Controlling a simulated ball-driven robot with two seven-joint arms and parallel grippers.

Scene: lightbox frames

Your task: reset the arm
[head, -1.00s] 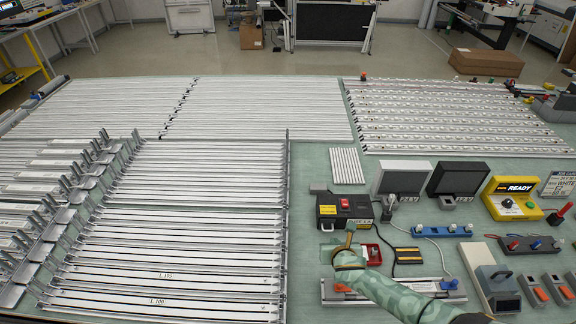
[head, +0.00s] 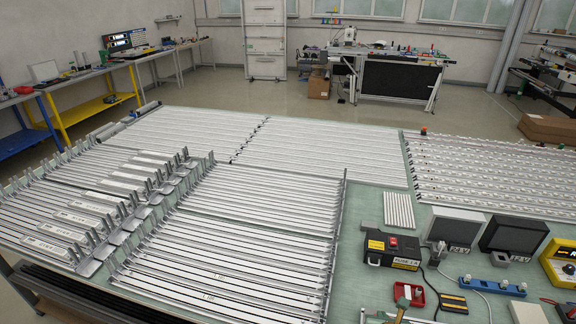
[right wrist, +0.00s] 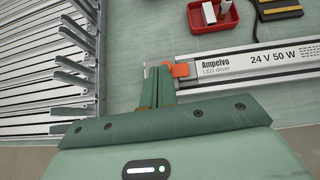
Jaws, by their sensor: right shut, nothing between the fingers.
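My right gripper (right wrist: 158,86) shows in the right wrist view with its green fingers together and nothing between them. The fingertips are over the left end of a silver bar marked LED driver (right wrist: 262,67), beside an orange part (right wrist: 180,70). I cannot tell whether they touch it. In the head view only a small part of the right gripper (head: 401,311) shows at the bottom edge, just below a red tray (head: 420,301). My left gripper is not in view.
Racks of silver strips (head: 240,230) fill the left and middle of the green table. Green surface is bare left of the box.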

